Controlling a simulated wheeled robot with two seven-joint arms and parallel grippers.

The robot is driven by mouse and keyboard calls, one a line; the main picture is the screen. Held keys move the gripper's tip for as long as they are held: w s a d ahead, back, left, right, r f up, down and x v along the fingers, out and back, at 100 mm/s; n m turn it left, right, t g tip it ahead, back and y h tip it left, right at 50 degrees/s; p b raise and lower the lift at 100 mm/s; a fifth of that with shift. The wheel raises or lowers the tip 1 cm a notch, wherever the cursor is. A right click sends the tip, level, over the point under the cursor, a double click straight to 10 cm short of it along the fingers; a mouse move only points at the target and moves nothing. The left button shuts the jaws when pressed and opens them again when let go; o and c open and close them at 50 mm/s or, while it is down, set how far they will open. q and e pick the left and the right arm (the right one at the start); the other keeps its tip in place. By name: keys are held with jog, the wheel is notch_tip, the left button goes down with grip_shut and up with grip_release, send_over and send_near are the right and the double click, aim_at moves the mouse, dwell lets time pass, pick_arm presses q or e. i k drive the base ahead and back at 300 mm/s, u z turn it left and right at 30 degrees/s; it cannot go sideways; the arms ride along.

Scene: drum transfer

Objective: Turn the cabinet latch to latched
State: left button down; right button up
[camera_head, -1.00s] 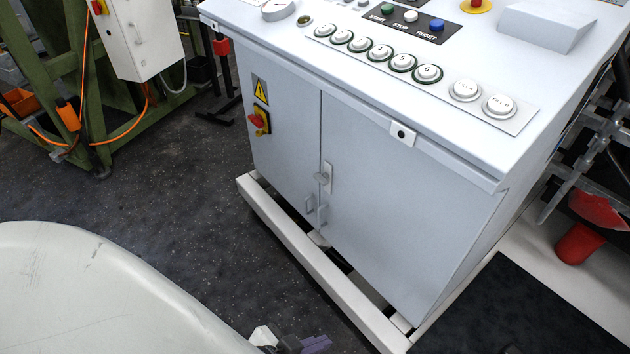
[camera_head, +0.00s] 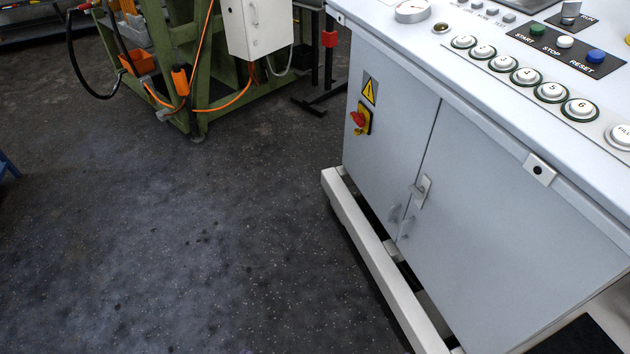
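The grey control cabinet (camera_head: 500,240) stands at the right, with two closed doors below a sloping panel. The cabinet latch (camera_head: 421,191) is a small grey handle on a light plate, on the right door beside the seam between the doors. Its handle points left, roughly sideways towards the seam. Two small pull handles sit lower, at the seam. A red and yellow rotary switch (camera_head: 360,120) is on the left door under a yellow warning sign (camera_head: 369,91). Neither of my grippers is in view.
A white plinth rail (camera_head: 380,265) runs along the cabinet's foot. A green frame with a white box (camera_head: 258,28) and orange cables stands at the back left. A black stand is behind the cabinet's left. The dark floor (camera_head: 200,240) in front is clear.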

aim_at(417, 192)
jog(key=u, duration=0.8)
jog(key=i, duration=3.4)
jog(key=z, duration=3.15)
